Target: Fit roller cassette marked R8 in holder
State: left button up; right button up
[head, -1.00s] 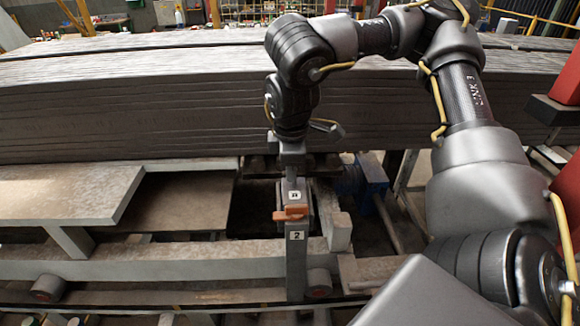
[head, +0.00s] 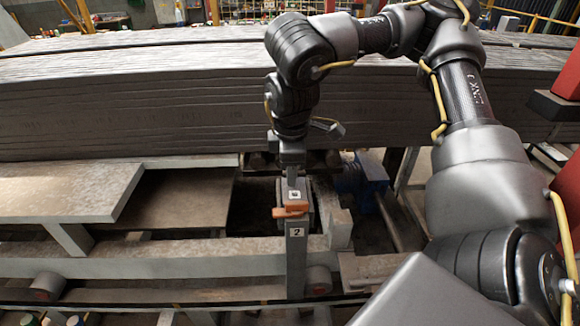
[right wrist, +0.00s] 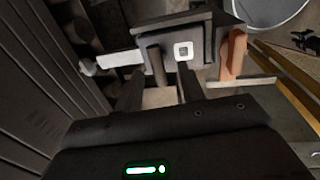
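A grey cassette block with a small white label (head: 295,195) sits at the top of a grey upright post (head: 296,262) marked 2, apparently the holder. The label's mark is too small to read. An orange lever (head: 291,212) lies across the front, just below that label. The labelled block also shows in the right wrist view (right wrist: 183,50). My right gripper (head: 292,180) points down right over the block. In the right wrist view its two fingers (right wrist: 158,85) stand apart, with a narrow dark tongue of the block between them, and gaps beside it. My left gripper is not seen.
A long stack of grey boards (head: 130,105) runs close behind my right gripper. A blue motor (head: 369,180) stands to the right of the post. A pale flat ledge (head: 70,190) lies at the left, with a dark opening between it and the post.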

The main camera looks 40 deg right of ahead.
notch_tip(320, 180, up, 10)
jog(key=s+a, duration=0.1)
jog(key=shift+s+r+b, duration=0.25)
jog(key=shift+b, duration=0.1)
jog(key=shift+a, duration=0.1)
dwell(0.5)
